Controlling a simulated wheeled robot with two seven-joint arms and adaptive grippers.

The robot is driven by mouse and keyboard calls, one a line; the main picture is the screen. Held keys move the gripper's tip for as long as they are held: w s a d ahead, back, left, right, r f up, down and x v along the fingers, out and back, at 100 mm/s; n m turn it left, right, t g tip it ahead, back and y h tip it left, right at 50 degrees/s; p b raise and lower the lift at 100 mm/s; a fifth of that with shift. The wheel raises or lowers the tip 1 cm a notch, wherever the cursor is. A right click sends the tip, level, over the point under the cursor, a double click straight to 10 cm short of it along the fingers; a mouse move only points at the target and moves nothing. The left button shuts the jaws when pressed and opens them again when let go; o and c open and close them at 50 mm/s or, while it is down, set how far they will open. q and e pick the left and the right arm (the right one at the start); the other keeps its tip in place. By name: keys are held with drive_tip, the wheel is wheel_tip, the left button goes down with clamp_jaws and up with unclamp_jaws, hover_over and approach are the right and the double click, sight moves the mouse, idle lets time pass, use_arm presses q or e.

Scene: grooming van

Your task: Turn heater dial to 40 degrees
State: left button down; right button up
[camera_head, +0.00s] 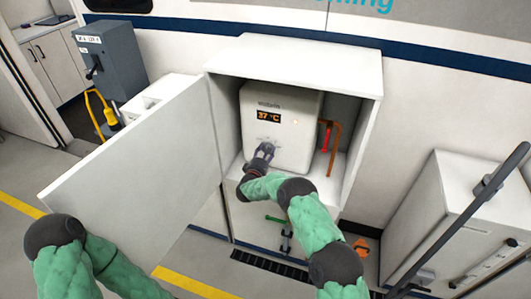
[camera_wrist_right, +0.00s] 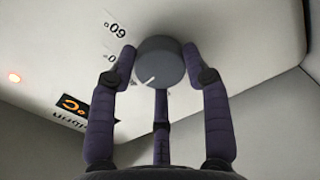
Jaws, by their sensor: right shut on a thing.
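The white water heater (camera_head: 290,110) stands inside an open cabinet in the head view. Its orange display (camera_head: 269,117) reads 37 °C. My right gripper (camera_head: 266,147) reaches into the cabinet at the heater's lower front and hides most of the dial there. In the right wrist view the round grey dial (camera_wrist_right: 159,62), with a white pointer line, sits between the fingers of my right gripper (camera_wrist_right: 160,75), which is shut on it. Scale marks, one reading 60, show upside down beside the dial. Part of my left arm shows at the lower left; its gripper is out of view.
The white cabinet door (camera_head: 135,150) stands wide open to the left, between my arms. Copper pipes with a red part (camera_head: 326,138) run at the heater's right. A grey box (camera_head: 110,62) is at the far left. A white cabinet (camera_head: 440,215) with a dark bar is at the right.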

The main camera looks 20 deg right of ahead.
drive_tip(key=o, duration=1.1)
drive_tip(key=shift+s+d+f, duration=0.2)
drive_tip(key=shift+f, duration=0.25)
drive_tip(key=shift+o, duration=0.2)
drive_tip(key=shift+r, duration=0.2)
drive_tip(key=v, duration=1.2)
drive_tip(key=shift+w, duration=0.1)
